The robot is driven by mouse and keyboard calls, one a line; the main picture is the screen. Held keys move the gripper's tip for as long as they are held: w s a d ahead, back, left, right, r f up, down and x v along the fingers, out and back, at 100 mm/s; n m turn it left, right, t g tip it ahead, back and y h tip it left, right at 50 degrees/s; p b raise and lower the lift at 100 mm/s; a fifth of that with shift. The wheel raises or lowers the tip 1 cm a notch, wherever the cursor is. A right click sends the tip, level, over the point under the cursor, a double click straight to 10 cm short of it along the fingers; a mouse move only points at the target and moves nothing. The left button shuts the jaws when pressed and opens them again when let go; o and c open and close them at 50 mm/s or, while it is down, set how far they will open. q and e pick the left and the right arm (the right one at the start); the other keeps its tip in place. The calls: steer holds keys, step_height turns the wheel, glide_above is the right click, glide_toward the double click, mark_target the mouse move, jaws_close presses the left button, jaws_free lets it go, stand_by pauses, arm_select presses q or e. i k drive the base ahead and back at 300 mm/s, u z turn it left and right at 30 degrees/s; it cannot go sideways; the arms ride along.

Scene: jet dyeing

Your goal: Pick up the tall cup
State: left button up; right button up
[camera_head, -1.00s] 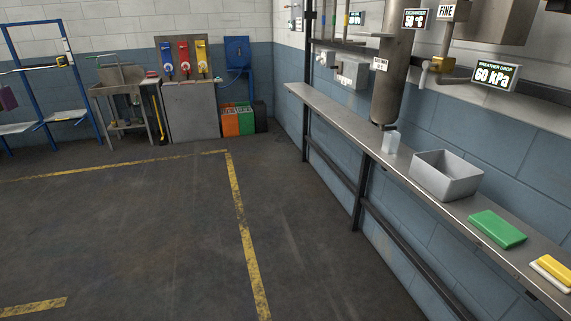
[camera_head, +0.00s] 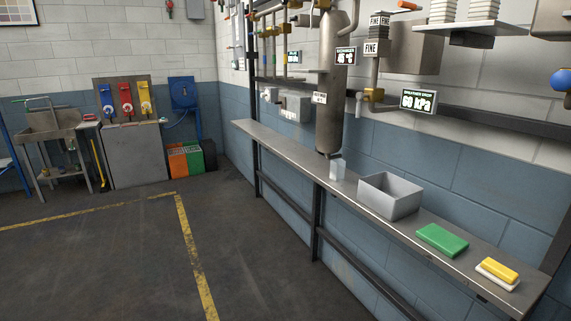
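A tall, pale, translucent cup (camera_head: 337,169) stands upright on the long grey wall shelf (camera_head: 280,148). It is just below the lower end of a vertical metal cylinder (camera_head: 331,95) and to the left of a grey open box. Neither of my grippers is in view.
The grey box (camera_head: 390,195), a green pad (camera_head: 442,240) and a yellow and white pad (camera_head: 498,271) sit along the shelf to the right. Pipes, a valve and a 60 kPa display (camera_head: 418,101) hang above. The floor (camera_head: 110,265) left of the shelf is clear.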

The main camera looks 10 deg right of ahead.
mark_target(337, 173)
steer(key=u, duration=0.3)
steer(key=i, duration=2.65)
steer(key=z, duration=3.4)
